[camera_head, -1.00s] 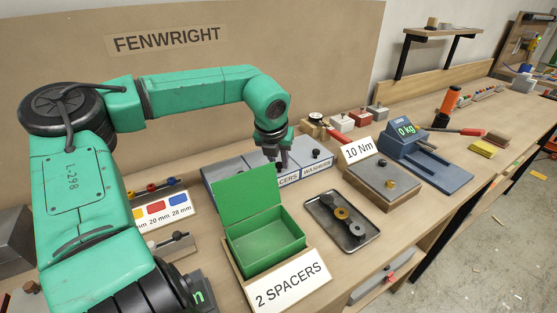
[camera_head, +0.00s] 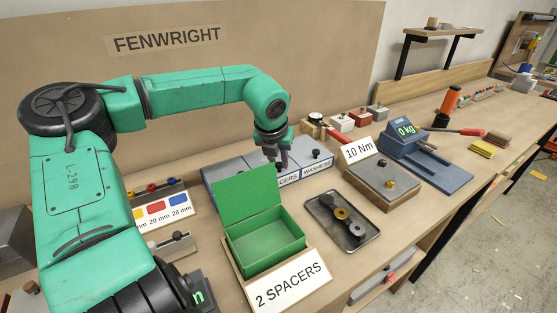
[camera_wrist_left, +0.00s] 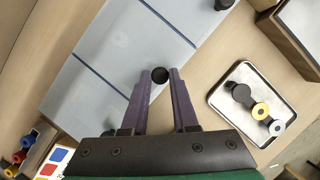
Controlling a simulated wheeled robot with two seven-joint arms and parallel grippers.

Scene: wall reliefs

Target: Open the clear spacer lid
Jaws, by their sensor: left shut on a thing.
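The spacer lid (camera_wrist_left: 118,45) is a flat pale grey-blue panel in the left wrist view, the middle one of a row of lids. In the head view the lid (camera_head: 256,158) is partly hidden behind my left gripper (camera_head: 277,164). Its front label reads "CERS", the rest hidden by the green box lid. A round black knob (camera_wrist_left: 159,75) sits between the tips of my left gripper (camera_wrist_left: 160,74), which is shut on it. The lid looks flat and closed. My right gripper is in neither view.
A green box (camera_head: 265,241) with its lid up stands in front, behind a "2 SPACERS" card (camera_head: 291,284). A metal tray (camera_head: 342,220) with dark and gold round parts lies to the right. The washers lid (camera_head: 312,154) adjoins on the right.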

